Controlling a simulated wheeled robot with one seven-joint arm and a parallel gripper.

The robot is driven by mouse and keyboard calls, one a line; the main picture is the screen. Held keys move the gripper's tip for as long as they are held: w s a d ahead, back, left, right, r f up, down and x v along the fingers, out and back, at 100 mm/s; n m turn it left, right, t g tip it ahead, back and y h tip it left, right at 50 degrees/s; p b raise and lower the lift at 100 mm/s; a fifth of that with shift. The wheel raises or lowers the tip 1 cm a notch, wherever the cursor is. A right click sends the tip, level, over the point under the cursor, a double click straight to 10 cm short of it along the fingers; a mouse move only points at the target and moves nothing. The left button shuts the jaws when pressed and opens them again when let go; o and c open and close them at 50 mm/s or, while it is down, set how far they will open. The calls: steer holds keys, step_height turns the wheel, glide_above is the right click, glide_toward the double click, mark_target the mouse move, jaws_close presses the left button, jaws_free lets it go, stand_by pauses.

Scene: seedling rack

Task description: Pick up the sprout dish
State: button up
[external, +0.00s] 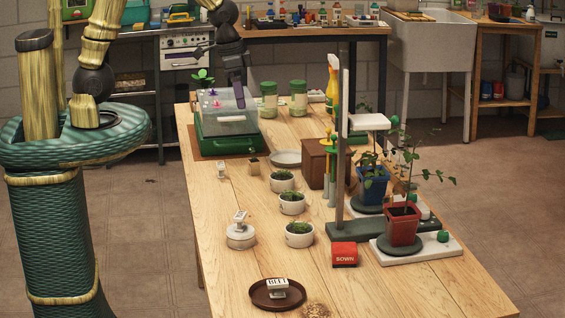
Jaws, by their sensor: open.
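Three small white round dishes with green sprouts stand in a loose row on the wooden table in the external view: a far sprout dish (282,187), a middle sprout dish (292,209) and a near sprout dish (299,241). I cannot tell which one the task means. My gripper (239,102) is open, pointing down over the clear-lidded green tray at the far left of the table. It is well behind the dishes, and nothing shows between its fingers, which are small and dark here.
The green tray (229,146) stands at the far left. The front-left tabletop is mostly clear.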

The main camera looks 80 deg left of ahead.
steer(key=m+b, duration=0.1)
steer(key=b, duration=0.8)
glide_above(292, 197)
steer(key=s+a, duration=0.1)
steer(key=s, duration=0.1)
step_height(292, 197, down, 13)
steer(key=shift+w+a+r+g, duration=0.1)
steer(key=shift+a+r+g, duration=0.1)
steer(key=shift+r+g, duration=0.1)
steer(key=f, duration=0.4)
steer(key=w+f, duration=0.1)
steer(key=f, duration=0.3)
steer(key=f+p, duration=0.1)
steer(key=f, duration=0.3)
steer(key=shift+w+d, duration=0.2)
steer(key=shift+f, duration=0.15)
steer(key=shift+w+d+f+p, duration=0.2)
steer(key=shift+f+p, duration=0.15)
steer(key=shift+f, duration=0.9)
steer(key=shift+w+d+f+p, duration=0.15)
steer(key=shift+f+p, duration=0.2)
steer(key=shift+f, duration=0.85)
steer(key=shift+s, duration=0.1)
